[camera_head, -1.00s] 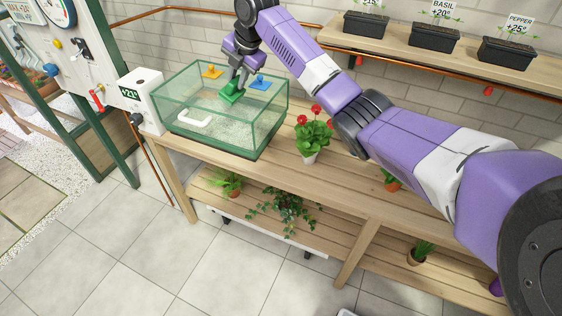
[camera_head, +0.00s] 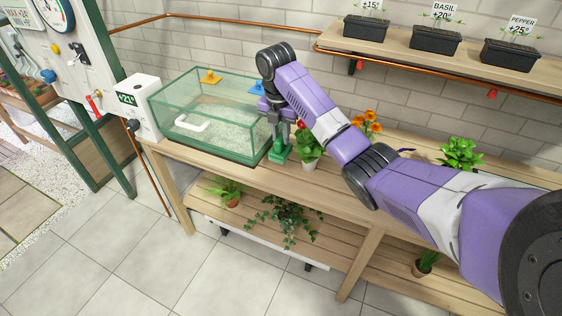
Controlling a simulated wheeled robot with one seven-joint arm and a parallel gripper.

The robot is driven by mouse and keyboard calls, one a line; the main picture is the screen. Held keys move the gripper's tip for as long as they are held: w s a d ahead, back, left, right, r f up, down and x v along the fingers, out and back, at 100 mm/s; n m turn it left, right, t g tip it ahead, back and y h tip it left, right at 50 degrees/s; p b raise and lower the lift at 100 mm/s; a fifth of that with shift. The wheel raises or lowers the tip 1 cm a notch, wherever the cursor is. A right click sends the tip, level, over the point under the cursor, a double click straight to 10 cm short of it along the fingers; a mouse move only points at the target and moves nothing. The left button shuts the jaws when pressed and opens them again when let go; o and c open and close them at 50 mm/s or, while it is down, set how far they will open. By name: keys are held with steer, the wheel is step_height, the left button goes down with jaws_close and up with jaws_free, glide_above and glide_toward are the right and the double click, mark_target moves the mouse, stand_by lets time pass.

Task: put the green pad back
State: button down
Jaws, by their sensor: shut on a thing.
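The green pad (camera_head: 280,154) is a small green block just right of the glass tank. My gripper (camera_head: 282,136) points down and is shut on it. The pad is at or just above the wooden bench top; I cannot tell whether it touches. My wrist and arm cover part of the area behind it.
The glass tank (camera_head: 183,137) holds pale gravel and a white handle-like piece (camera_head: 192,124). A potted plant (camera_head: 308,150) stands close right of the green pad. Potted orange flowers (camera_head: 367,124) stand further right.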

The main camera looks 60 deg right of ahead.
mark_target(281, 155)
step_height(281, 155, down, 8)
steer(key=shift+f+p, duration=0.25)
steer(key=shift+p, duration=0.1)
steer(key=c, duration=1.3)
jaws_free()
steer(key=shift+o, duration=0.2)
